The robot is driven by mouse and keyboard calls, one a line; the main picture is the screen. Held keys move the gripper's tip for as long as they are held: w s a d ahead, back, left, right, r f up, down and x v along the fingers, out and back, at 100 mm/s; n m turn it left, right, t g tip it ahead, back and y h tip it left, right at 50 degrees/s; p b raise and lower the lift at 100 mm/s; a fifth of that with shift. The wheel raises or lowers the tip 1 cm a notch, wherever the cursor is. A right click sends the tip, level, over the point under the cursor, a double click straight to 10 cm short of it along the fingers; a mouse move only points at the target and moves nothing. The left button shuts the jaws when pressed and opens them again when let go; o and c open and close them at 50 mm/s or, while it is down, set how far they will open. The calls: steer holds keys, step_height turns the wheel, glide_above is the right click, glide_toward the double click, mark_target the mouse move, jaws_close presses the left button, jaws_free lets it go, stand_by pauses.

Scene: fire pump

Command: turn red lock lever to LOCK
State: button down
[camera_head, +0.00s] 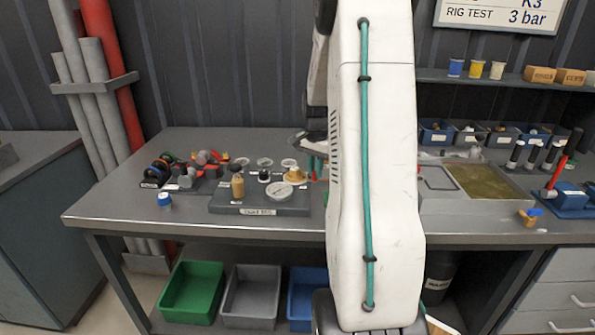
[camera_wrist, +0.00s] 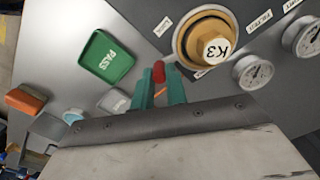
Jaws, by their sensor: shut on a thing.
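The red lock lever (camera_wrist: 159,72) shows in the wrist view as a short red end between the teal fingers of my gripper (camera_wrist: 158,86). My gripper is shut on it, beside the brass-coloured fitting marked K3 (camera_wrist: 190,45). Small white labels (camera_wrist: 163,27) sit around that fitting; I cannot tell which reads LOCK. The lever's lower part and pivot are hidden. In the head view, my gripper (camera_head: 315,165) is at the right side of the grey test block (camera_head: 235,205), partly hidden behind my white arm, near the brass fitting (camera_head: 296,175).
Round gauges (camera_wrist: 252,70) stand close to K3. A green PASS tray (camera_wrist: 104,57) lies to its left in the wrist view. Valves and handles crowd the bench (camera_head: 110,205) left of the block. A shallow basin (camera_head: 465,210) is on the right. The bench's front left is mostly clear.

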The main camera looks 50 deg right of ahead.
mark_target(314, 171)
steer(key=shift+w+r, duration=0.1)
stand_by(0.4)
steer(key=c, duration=1.4)
jaws_free()
step_height(314, 171, up, 8)
steer(key=shift+f, duration=0.1)
